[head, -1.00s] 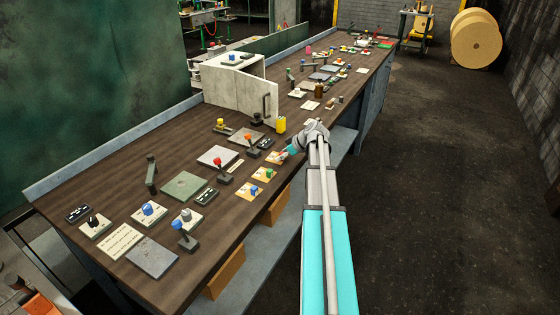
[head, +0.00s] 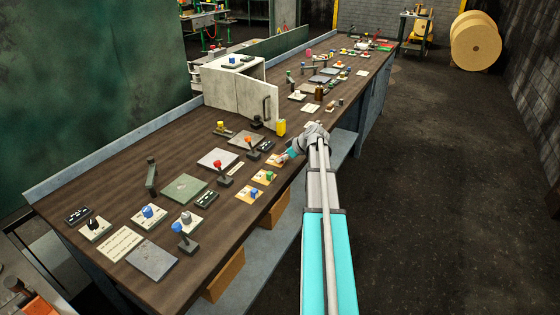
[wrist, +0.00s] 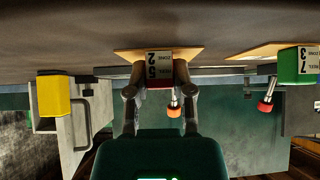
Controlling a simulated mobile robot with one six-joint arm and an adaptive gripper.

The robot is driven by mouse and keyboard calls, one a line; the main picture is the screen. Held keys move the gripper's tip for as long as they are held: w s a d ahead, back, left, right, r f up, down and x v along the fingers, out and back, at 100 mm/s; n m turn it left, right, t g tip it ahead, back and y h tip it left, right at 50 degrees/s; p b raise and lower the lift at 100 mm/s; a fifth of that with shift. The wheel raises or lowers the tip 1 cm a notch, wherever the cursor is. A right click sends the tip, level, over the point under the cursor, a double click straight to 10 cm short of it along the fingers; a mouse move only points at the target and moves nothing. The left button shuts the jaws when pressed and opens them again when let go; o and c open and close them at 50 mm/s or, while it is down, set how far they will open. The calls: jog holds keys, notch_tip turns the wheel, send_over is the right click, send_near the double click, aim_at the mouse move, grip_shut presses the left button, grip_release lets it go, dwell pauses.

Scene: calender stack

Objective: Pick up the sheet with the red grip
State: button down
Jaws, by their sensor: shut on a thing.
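The sheet with the red grip (wrist: 160,75) is in the middle of the wrist view, which shows the bench upside down. Its tan sheet (wrist: 128,54) shows beside the grip, and the grip's face carries a printed white label. My gripper (wrist: 156,84) is shut on this grip, one finger on each side. In the head view my gripper (head: 284,157) is at the bench's front edge and largely hides the red grip. The tan sheet (head: 273,161) shows there at the bench edge; I cannot tell whether it is clear of the top.
Sheets with a green grip (head: 269,175) and a blue grip (head: 254,191) lie nearby along the front edge. A red-knobbed lever (head: 218,165), an orange-knobbed lever (head: 247,141) and a yellow block (head: 281,127) stand close by. A grey open cabinet (head: 235,85) stands behind.

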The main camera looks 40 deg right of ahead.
jog(key=shift+r, duration=0.15)
notch_tip(320, 180, up, 3)
jog(key=p, duration=0.3)
jog(key=s+f+p+v, duration=0.2)
jog(key=p+v, duration=0.8)
jog(key=v, duration=0.7)
jog(key=shift+d, duration=0.15)
jog(key=shift+f, duration=0.15)
jog(key=shift+s, duration=0.1)
